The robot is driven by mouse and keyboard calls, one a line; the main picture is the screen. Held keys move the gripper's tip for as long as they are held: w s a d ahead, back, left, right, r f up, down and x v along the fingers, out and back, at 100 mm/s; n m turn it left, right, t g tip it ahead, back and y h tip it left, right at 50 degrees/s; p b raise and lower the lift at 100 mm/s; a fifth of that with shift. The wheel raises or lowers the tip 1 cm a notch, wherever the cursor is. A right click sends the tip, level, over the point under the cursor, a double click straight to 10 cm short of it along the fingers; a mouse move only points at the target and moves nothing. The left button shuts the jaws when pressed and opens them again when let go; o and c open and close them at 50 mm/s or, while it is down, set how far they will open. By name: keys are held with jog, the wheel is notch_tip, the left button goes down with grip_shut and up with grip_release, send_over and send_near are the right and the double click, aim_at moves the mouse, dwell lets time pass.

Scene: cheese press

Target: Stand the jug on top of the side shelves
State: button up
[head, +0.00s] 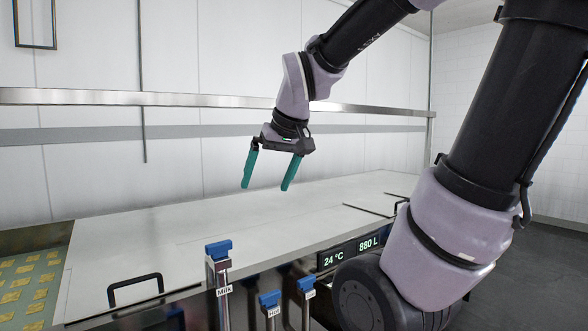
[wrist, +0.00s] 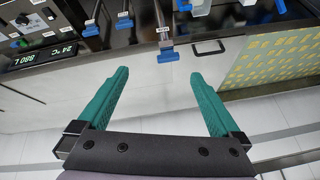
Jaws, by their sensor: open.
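My gripper (head: 267,187) is open and empty, its two green fingers pointing down above the pale lid of a vat. It also shows in the wrist view (wrist: 159,84), with nothing between the fingers. I see no jug and no side shelves in either view.
The wide vat lid (head: 225,220) has a black handle (head: 136,288) at the front left. Blue-topped valves, one labelled Milk (head: 218,262), and a display (head: 348,252) line the vat's front. A metal rail (head: 200,100) runs along the back wall. A yellow-patterned surface (head: 28,285) lies at the left.

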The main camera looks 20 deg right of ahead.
jog(key=s+d+r+m+t, duration=0.1)
jog(key=s+d+r+m, duration=0.1)
jog(key=s+d+m, duration=0.1)
jog(key=s+m, duration=0.1)
jog(key=s, duration=0.1)
jog(key=shift+s+d+r+t, duration=0.3)
jog(key=shift+d+r, duration=0.05)
jog(key=shift+r, duration=0.05)
dwell(0.8)
